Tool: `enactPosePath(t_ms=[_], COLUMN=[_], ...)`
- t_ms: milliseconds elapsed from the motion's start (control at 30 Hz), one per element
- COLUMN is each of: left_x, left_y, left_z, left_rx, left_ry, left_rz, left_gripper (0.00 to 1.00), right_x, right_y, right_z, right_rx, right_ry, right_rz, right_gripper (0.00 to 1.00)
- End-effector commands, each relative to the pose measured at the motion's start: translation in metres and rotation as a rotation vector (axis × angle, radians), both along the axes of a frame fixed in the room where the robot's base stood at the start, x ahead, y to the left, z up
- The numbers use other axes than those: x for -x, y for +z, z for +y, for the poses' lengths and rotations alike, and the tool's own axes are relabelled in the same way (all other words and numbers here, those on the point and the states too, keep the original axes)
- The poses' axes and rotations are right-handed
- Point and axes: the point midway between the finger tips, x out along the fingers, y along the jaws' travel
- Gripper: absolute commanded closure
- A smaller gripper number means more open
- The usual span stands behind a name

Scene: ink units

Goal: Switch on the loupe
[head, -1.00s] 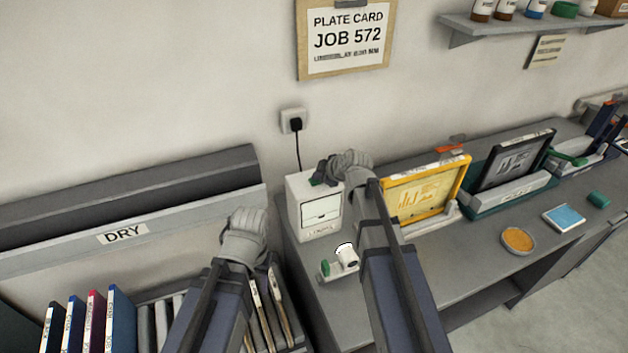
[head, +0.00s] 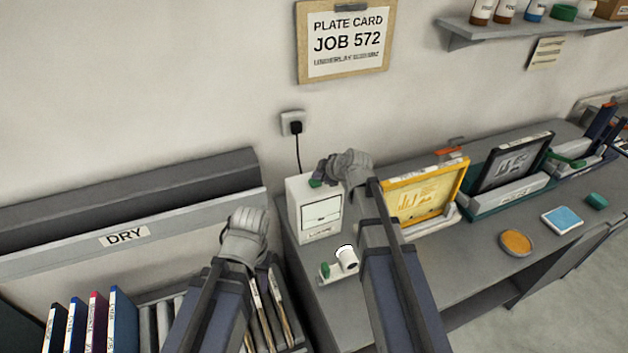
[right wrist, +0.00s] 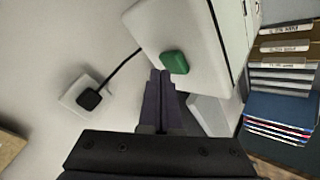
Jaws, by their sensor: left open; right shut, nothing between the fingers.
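A white box (head: 318,209) with a front window and a small blurred label, perhaps the loupe's, stands at the bench's left end. Its green button (head: 316,183) is on top; the right wrist view shows the button (right wrist: 174,62) clearly. My right gripper (head: 324,170) is shut and empty, its dark fingertips (right wrist: 161,75) just beside the button; I cannot tell whether they touch it. A small white cylinder on a stand with a green knob (head: 340,263) sits in front of the box. My left gripper (head: 243,228) is open over the rack, its fingertips mostly hidden.
A cord runs from the box to a wall socket (head: 293,123). A yellow frame (head: 427,192) and a dark frame (head: 512,162) stand to the right. A rack marked DRY (head: 122,236) with upright plates is at left.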

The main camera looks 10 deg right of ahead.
Motion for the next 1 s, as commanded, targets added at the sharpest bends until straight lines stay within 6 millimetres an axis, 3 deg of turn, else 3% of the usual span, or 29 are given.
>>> enactPosePath(t_ms=[533, 1000], left_x=[0.0, 0.0], left_y=[0.055, 0.056], left_z=[0.0, 0.0], left_rx=[-0.001, -0.001], left_ry=[-0.002, -0.003], left_rz=[0.002, 0.002], left_gripper=[0.5, 0.5], right_x=[0.0, 0.0], right_y=[0.055, 0.056], right_z=[0.0, 0.0], right_rx=[0.0, 0.0], right_ry=[0.0, 0.0], right_rz=[0.0, 0.0], right_gripper=[1.0, 1.0])
